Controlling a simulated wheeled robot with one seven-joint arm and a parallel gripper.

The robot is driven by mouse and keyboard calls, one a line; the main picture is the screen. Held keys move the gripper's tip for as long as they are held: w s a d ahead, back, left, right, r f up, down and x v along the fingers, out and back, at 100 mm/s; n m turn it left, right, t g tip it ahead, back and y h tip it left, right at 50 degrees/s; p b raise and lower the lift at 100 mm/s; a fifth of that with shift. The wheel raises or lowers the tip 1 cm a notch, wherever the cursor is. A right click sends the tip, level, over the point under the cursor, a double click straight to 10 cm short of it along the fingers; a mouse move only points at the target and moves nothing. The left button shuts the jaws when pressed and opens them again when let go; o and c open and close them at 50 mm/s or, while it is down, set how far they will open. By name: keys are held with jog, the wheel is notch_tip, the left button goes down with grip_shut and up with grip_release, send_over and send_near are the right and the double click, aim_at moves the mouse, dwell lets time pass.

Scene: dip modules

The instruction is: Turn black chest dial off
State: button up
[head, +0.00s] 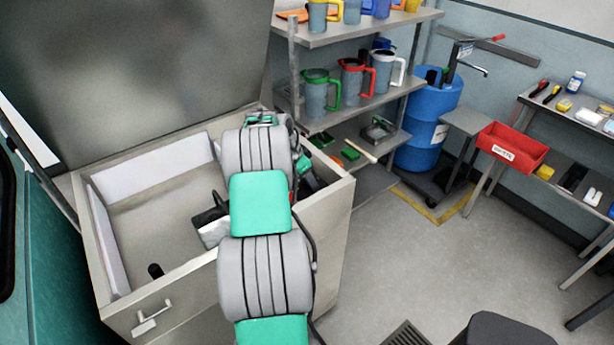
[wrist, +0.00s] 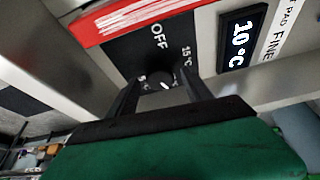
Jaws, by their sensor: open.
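The black dial (wrist: 153,83) shows in the wrist view on a black panel. The panel has OFF printed above the dial, a 5 °C label on its left and a 15 °C label on its right. A short white mark on the dial points away from OFF. My gripper (wrist: 161,88) is open, with one dark finger on each side of the dial. Whether the fingers touch it I cannot tell. In the head view the metal chest (head: 175,310) stands with its lid (head: 130,80) raised, and my arm hides the dial.
A display (wrist: 240,38) beside the dial panel reads 10 °C. A small black object (head: 155,271) is in the chest's front corner. Shelves with several jugs (head: 350,82), a blue barrel (head: 428,125) and a red bin (head: 513,147) stand behind.

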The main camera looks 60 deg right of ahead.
jog(key=shift+c, duration=0.6)
grip_shut()
